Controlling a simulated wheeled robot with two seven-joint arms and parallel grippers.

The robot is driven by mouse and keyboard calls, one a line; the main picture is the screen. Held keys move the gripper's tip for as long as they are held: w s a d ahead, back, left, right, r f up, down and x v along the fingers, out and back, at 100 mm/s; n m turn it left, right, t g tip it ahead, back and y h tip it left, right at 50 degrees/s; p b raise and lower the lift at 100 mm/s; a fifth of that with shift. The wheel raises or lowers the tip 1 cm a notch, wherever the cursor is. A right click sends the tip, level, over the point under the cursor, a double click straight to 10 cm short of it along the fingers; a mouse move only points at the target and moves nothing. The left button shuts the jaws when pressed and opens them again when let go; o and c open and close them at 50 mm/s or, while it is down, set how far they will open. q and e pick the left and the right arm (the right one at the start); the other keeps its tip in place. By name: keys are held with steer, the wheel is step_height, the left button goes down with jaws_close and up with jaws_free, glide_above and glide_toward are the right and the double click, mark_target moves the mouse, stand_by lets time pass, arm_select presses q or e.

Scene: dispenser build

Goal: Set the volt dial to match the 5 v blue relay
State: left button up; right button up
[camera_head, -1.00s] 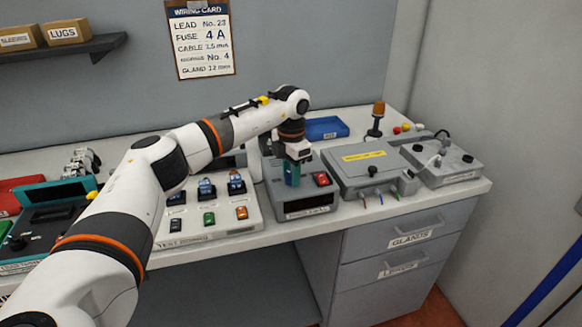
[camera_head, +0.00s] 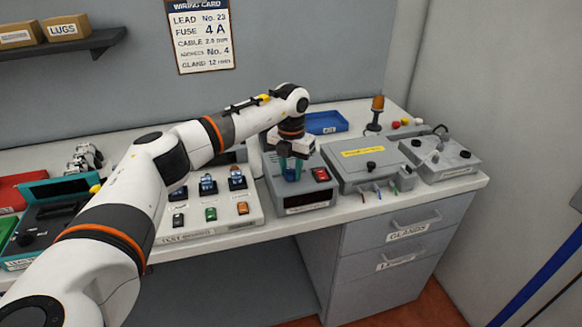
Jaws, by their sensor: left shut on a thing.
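My left gripper (camera_head: 291,165) points down over a grey box with a red switch (camera_head: 321,174). The fingers hide part of the box top, and any volt dial there cannot be made out. My right gripper is not in view.
A white test board (camera_head: 205,232) with several coloured parts stands left of the grey box. A grey unit with a yellow label (camera_head: 365,152) and another grey unit (camera_head: 440,157) stand to the right. A blue tray (camera_head: 325,122) lies behind.

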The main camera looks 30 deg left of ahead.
arm_select(q)
steer(key=shift+r, duration=0.15)
steer(key=o, duration=1)
steer(key=shift+c, duration=0.2)
step_height(320, 180, up, 12)
steer(key=b, duration=0.2)
